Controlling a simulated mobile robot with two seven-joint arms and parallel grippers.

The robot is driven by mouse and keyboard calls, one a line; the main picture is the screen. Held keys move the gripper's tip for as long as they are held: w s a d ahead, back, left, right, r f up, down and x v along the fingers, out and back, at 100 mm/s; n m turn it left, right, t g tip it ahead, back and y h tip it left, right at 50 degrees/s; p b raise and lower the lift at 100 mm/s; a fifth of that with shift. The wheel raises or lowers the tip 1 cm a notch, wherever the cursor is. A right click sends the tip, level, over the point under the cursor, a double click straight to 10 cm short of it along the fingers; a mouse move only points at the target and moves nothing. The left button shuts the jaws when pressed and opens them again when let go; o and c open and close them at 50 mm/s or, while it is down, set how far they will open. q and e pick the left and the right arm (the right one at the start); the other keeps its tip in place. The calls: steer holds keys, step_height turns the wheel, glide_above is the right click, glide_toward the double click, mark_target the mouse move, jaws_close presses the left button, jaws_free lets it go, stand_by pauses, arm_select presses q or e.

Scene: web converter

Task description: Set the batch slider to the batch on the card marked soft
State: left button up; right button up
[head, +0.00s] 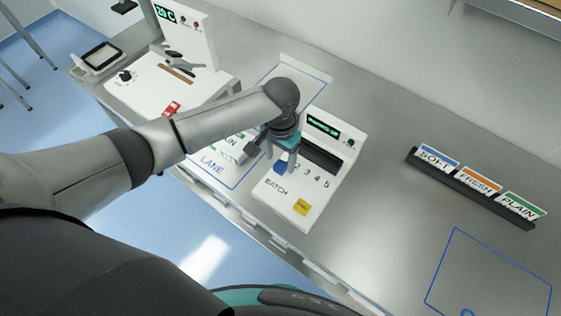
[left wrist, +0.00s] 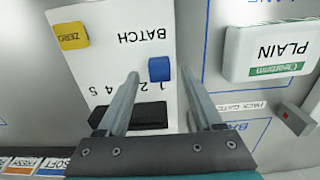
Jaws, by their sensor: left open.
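The white batch unit (head: 322,188) stands on the counter with a row of numbers 1 to 5. Its blue slider knob (head: 281,167) is at the left end of the row. In the left wrist view, upside down, the knob (left wrist: 159,69) is by the 1. My left gripper (head: 272,158) is open above the unit; in the left wrist view its fingers (left wrist: 160,80) appear on either side of the knob, with gaps. Contact cannot be told. The soft card (head: 437,158) stands in a dark rack at the right; no batch number is legible on it. My right gripper is not seen.
The fresh card (head: 479,181) and plain card (head: 521,205) share the rack. A yellow ZERO button (head: 302,207) is on the batch unit. A plain pack (left wrist: 268,50) lies in the blue-outlined lane beside it. A white machine (head: 160,85) stands further left. Counter between unit and rack is clear.

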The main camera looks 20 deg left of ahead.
mark_target(280, 167)
arm_select(q)
steer(key=shift+f, duration=1.15)
jaws_close()
stand_by(0.6)
